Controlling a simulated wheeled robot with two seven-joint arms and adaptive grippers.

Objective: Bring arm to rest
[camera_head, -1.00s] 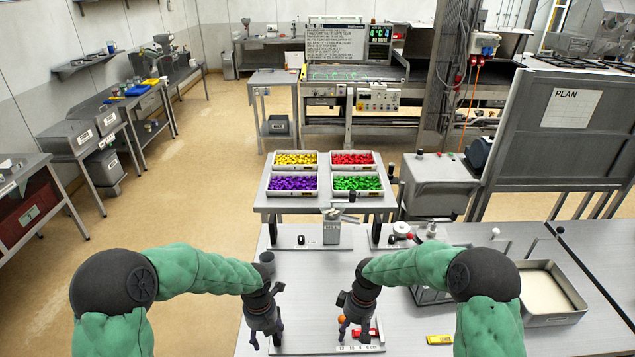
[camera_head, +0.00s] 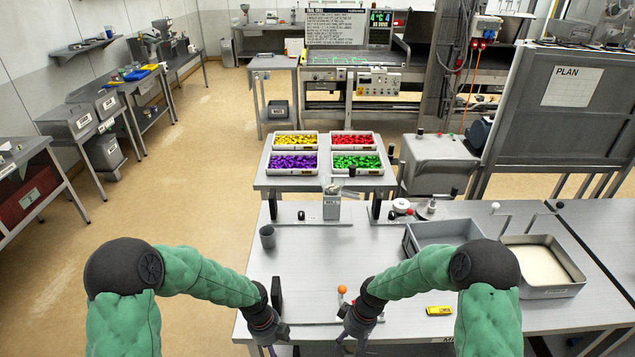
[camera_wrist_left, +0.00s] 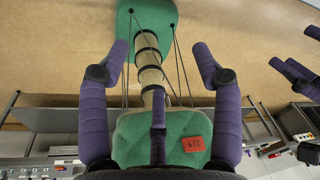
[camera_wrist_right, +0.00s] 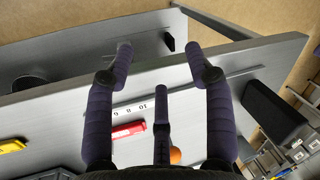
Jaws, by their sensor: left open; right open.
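My left gripper (camera_head: 271,347) hangs at the near left edge of the metal table, at the bottom of the head view. Its fingers (camera_wrist_left: 160,48) are spread with nothing between them in the left wrist view. My right gripper (camera_head: 353,346) is low over the table's near edge. Its fingers (camera_wrist_right: 160,50) are also apart and empty in the right wrist view, with the tabletop beyond them. Both arms are bent, with the forearms reaching inward. The lower fingers are partly cut off in the head view.
The metal table (camera_head: 315,250) holds a grey cup (camera_head: 267,237), an orange ball (camera_head: 342,289), a yellow block (camera_head: 439,310), a grey bin (camera_head: 412,240) and a tray of pale material (camera_head: 505,272). A red piece (camera_wrist_right: 128,130) lies beside a number strip (camera_wrist_right: 130,109). The table's middle is clear.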

